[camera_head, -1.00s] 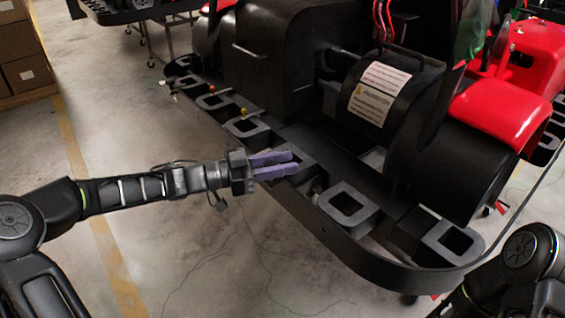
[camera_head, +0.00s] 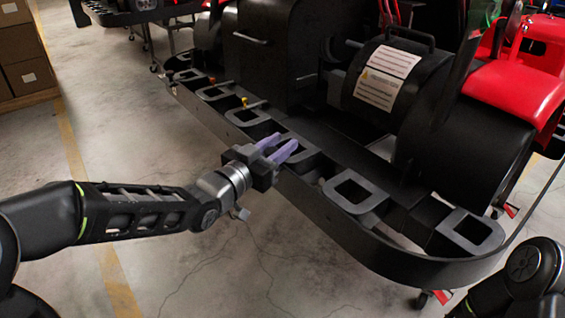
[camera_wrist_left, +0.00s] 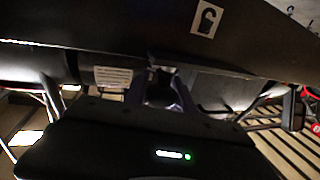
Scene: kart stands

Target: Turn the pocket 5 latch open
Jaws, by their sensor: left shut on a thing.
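My left gripper (camera_head: 281,150) is at the near rail of the black kart stand (camera_head: 400,262), with its purple fingers reaching over the rail's edge beside a grey pocket frame. The fingers are shut on a small dark part, apparently the pocket 5 latch (camera_wrist_left: 162,71), which shows faintly between the fingertips in the left wrist view. The gripper hides much of the latch, and its turn angle cannot be read. No pocket number is legible. My right gripper is out of view; only part of my right arm shows at the lower right.
More grey pocket frames line the rail, such as one to the right (camera_head: 355,195) and one at the corner (camera_head: 470,232). A small yellow knob (camera_head: 244,101) stands farther left. A black drum (camera_head: 390,75) with labels is behind. The floor in front is clear.

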